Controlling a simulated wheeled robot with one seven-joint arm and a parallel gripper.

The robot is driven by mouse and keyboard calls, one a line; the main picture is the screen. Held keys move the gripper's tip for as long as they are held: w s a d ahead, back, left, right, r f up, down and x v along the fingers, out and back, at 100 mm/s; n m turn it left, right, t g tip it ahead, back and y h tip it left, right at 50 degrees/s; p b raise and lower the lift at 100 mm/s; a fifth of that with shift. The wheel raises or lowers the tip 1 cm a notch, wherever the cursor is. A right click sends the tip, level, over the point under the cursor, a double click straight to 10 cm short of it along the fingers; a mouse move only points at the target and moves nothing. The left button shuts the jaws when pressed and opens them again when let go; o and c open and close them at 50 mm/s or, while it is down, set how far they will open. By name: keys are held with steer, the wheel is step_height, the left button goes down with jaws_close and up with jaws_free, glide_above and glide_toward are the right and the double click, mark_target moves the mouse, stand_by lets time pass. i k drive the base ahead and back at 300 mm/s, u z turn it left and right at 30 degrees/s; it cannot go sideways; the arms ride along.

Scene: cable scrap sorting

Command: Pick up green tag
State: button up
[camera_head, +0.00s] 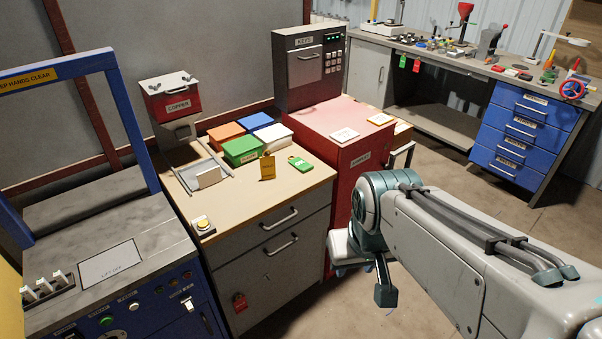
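Another green tag (417,64) hangs from the front edge of the far workbench, beside a red one (402,61). My gripper (372,283) hangs below my arm's wrist, in front of the red cabinet and lower right of the tag on the cabinet top. It is apart from that tag. One dark finger shows clearly; the rest is partly hidden by the wrist, so its opening cannot be told.
Green, orange, blue and white boxes (242,150) stand behind the tags. A copper hopper (170,97) and tray are at left, with a yellow button (203,225) at the front corner. The red cabinet (345,185) adjoins at right. The front of the wooden top is mostly clear.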

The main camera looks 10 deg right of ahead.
mark_target(301, 164)
steer(key=z, duration=0.95)
steer(key=i, duration=1.1)
steer(key=u, duration=0.55)
steer(key=i, duration=0.9)
steer(key=u, duration=0.85)
